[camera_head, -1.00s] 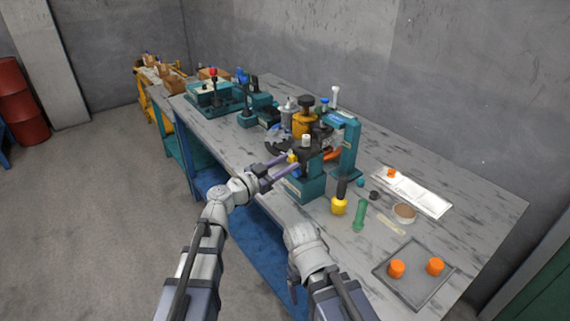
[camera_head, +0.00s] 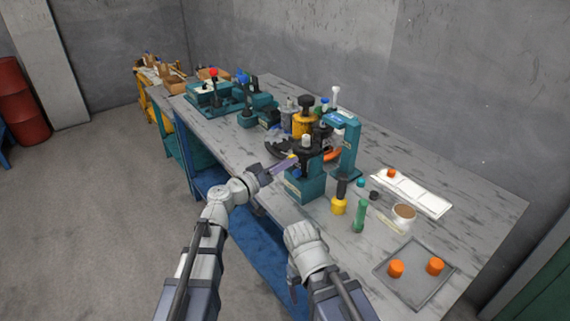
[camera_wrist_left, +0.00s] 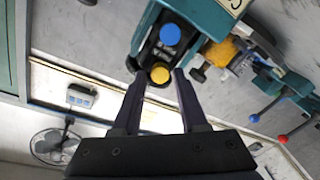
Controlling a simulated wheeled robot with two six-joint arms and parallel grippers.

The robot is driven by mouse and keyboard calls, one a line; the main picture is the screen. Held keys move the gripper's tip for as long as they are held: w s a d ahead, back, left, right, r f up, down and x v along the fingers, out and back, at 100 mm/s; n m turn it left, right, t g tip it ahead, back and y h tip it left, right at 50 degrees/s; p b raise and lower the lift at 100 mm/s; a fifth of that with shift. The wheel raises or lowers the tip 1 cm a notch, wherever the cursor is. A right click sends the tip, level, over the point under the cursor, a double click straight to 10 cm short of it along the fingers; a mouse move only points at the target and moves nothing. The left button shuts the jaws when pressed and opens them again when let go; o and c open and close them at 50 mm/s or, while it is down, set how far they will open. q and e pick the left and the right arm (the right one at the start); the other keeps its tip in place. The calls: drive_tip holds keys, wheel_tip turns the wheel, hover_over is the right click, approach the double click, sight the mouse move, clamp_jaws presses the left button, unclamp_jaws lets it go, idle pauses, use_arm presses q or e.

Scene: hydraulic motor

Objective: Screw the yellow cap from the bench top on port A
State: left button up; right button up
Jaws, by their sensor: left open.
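The hydraulic motor (camera_head: 305,155) is held in the teal fixture (camera_head: 305,188) on the grey bench. A round yellow cap (camera_wrist_left: 160,74) sits at the motor's side in the left wrist view, beside a blue cap (camera_wrist_left: 170,34). My left gripper (camera_wrist_left: 158,76) is open, with its two dark fingers on either side of the yellow cap; the frames do not show whether they touch it. In the head view my left gripper (camera_head: 285,164) reaches the motor from the left and partly hides the cap.
A grey tray with two orange caps (camera_head: 397,268) lies at the bench's front right. A yellow-handled tool (camera_head: 339,205), a green cylinder (camera_head: 359,216), a round cup or roll (camera_head: 404,213) and a white sheet (camera_head: 425,196) are nearby. More teal equipment (camera_head: 215,97) stands further back.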

use_arm(q)
drive_tip(key=shift+n, duration=0.7)
clamp_jaws()
idle(0.6)
drive_tip(key=m, duration=0.6)
drive_tip(key=m, duration=0.4)
drive_tip(key=shift+d, duration=0.1)
